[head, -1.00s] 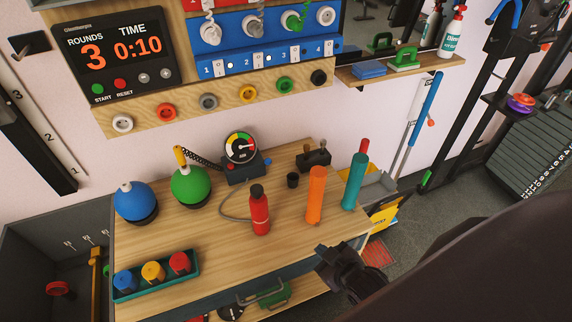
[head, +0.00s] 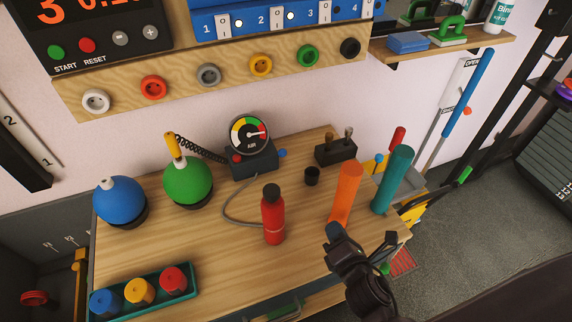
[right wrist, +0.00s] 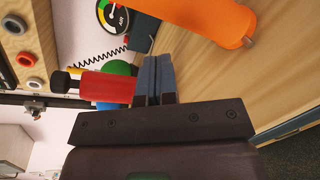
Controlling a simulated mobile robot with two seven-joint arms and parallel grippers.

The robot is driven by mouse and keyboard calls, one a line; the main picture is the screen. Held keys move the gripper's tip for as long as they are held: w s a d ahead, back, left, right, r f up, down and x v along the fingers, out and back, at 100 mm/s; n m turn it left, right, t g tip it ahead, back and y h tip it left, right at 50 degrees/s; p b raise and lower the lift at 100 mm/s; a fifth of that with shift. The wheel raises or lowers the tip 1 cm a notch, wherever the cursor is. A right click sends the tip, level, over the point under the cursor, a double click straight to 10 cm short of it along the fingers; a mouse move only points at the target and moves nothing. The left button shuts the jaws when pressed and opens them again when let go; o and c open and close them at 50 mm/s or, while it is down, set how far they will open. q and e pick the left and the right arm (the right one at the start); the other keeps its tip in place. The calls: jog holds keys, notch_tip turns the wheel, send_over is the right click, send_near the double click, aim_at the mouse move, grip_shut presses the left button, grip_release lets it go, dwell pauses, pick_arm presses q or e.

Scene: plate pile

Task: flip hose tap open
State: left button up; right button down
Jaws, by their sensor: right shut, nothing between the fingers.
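The air gauge unit (head: 252,163) stands at the back middle of the bench, with a round dial on a dark box. A small blue knob (head: 282,153) sticks out of its right side; I cannot tell for sure that it is the hose tap, or its setting. A grey hose (head: 226,205) curves from the box to behind the red bottle. A black coiled hose (head: 200,151) runs to a yellow handle on the green ball. My right gripper (head: 335,231) is shut and empty, by the foot of the orange cylinder. Its closed fingers show in the right wrist view (right wrist: 158,76).
Blue and green balls stand left. The bench's left middle is clear.

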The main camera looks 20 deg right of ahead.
jog(key=n, duration=0.3)
jog(key=a+f+n+y, duration=0.1)
jog(key=n, duration=0.1)
jog(key=shift+w+a+n+b, duration=0.1)
jog(key=shift+w+n+b, duration=0.2)
jog(key=shift+w, duration=0.05)
jog(key=n, duration=0.4)
jog(key=a+n, duration=0.1)
jog(key=n, duration=0.1)
jog(key=shift+w+a+t+y, duration=0.1)
jog(key=shift+w+t+y, duration=0.2)
jog(key=shift+y, duration=0.1)
jog(key=b, duration=0.1)
send_near(280, 154)
jog(key=w+f, duration=0.1)
jog(key=f, duration=0.2)
jog(key=w+f, duration=0.1)
jog(key=f, duration=0.1)
jog(key=shift+w+d, duration=0.35)
jog(key=shift+d, duration=0.05)
jog(key=w+r, duration=0.2)
jog(key=w, duration=0.1)
jog(key=shift+r, duration=0.1)
jog(key=shift+w+r+p, duration=0.2)
jog(key=shift+p, duration=0.1)
jog(key=shift+w, duration=0.2)
